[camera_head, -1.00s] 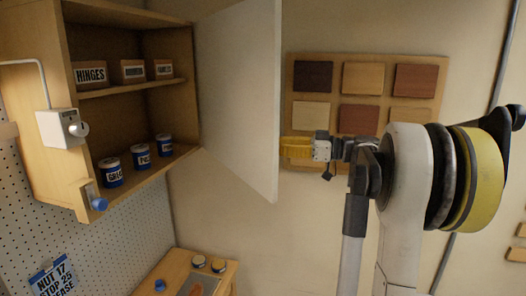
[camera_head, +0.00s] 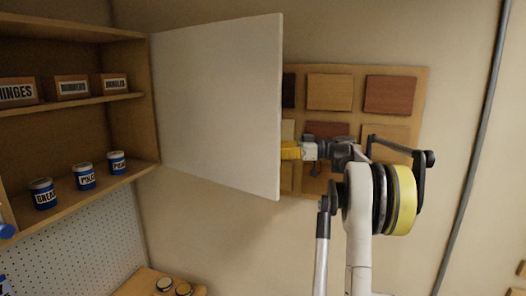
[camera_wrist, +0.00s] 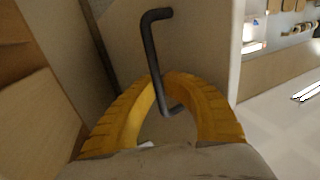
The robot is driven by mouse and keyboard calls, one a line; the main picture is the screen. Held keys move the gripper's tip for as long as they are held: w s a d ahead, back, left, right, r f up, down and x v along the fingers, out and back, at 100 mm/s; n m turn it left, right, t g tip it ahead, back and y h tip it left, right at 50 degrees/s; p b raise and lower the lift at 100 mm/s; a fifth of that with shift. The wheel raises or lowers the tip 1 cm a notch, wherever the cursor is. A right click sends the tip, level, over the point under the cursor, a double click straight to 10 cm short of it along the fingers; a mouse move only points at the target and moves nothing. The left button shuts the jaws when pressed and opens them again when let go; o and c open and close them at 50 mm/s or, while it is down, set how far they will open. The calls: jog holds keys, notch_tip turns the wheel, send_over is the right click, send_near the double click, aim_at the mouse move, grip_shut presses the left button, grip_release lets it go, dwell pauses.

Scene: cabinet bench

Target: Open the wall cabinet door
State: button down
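The wall cabinet (camera_head: 148,95) stands at the left in the head view, with its front open. Its white door (camera_head: 220,105) is swung wide out from the cabinet's right side, with a broad white face showing. My gripper (camera_head: 287,151) is at the door's outer edge, partly hidden behind it. In the wrist view the dark bar handle (camera_wrist: 151,45) stands on the door's panel (camera_wrist: 205,45). The yellow fingers of my gripper (camera_wrist: 164,78) close in on both sides of the handle's lower part, and their tips meet it.
Labelled boxes (camera_head: 69,87) and blue cans (camera_head: 85,176) sit on the cabinet shelves. A board of wood samples (camera_head: 415,90) hangs on the wall behind my gripper. A bench with small tins (camera_head: 164,285) is below. A grey pipe (camera_head: 470,165) runs down the wall at right.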

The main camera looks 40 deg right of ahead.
jog(key=c, duration=1.5)
grip_release()
jog(key=shift+s+d, duration=0.1)
jog(key=shift+s, duration=0.05)
jog(key=v, duration=1.2)
